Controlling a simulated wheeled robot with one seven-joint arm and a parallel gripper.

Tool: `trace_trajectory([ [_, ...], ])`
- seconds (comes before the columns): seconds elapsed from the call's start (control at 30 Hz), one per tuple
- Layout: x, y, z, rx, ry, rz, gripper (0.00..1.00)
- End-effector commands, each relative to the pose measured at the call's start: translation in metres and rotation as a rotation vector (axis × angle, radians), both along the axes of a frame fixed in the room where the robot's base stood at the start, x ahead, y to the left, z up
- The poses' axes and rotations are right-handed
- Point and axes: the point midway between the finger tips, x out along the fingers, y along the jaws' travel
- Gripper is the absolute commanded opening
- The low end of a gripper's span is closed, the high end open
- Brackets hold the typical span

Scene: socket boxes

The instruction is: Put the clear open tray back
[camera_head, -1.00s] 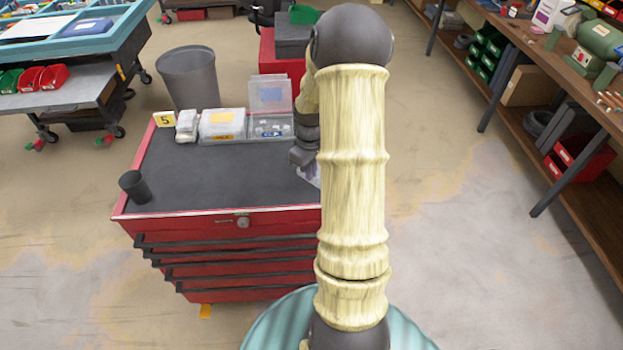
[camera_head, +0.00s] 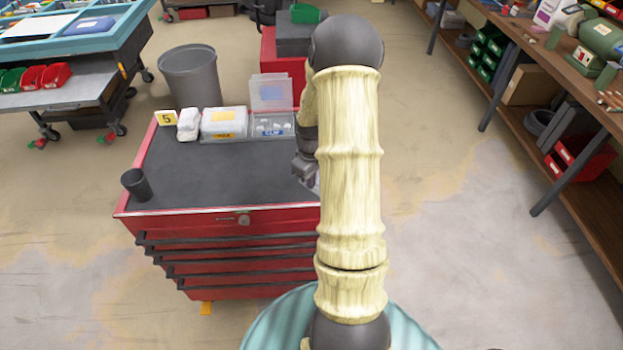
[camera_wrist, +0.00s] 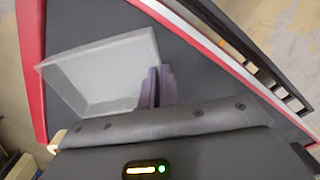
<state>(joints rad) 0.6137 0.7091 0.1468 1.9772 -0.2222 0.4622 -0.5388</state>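The clear open tray (camera_wrist: 105,75) shows in the wrist view over the dark top of the red tool cart (camera_head: 225,222). My gripper's purple fingers (camera_wrist: 157,87) are close together at the tray's right wall, which appears pinched between them. In the head view my gripper (camera_head: 304,170) is at the right side of the cart top, partly behind my arm. Only a pale sliver of the tray (camera_head: 316,186) shows there. I cannot tell whether the tray touches the cart top.
Along the cart's back edge stand a yellow number 5 sign (camera_head: 166,118), a white bundle (camera_head: 188,124), a lidded clear box (camera_head: 223,124) and a clear box with its lid raised (camera_head: 272,122). A dark cup (camera_head: 136,185) stands at the front left. The cart's middle is clear.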

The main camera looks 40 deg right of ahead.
Motion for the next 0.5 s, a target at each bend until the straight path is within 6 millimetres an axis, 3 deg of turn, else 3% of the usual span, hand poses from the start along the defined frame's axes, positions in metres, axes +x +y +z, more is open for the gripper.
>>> trace_trajectory([
  [0.03,0.0000,0.0001,-0.0024,0.000,0.000,0.000,0.00],
  [0.17,-0.0001,0.0001,-0.0018,0.000,0.001,0.000,0.25],
  [0.5,0.0000,0.0001,0.0008,0.000,0.000,0.000,0.25],
])
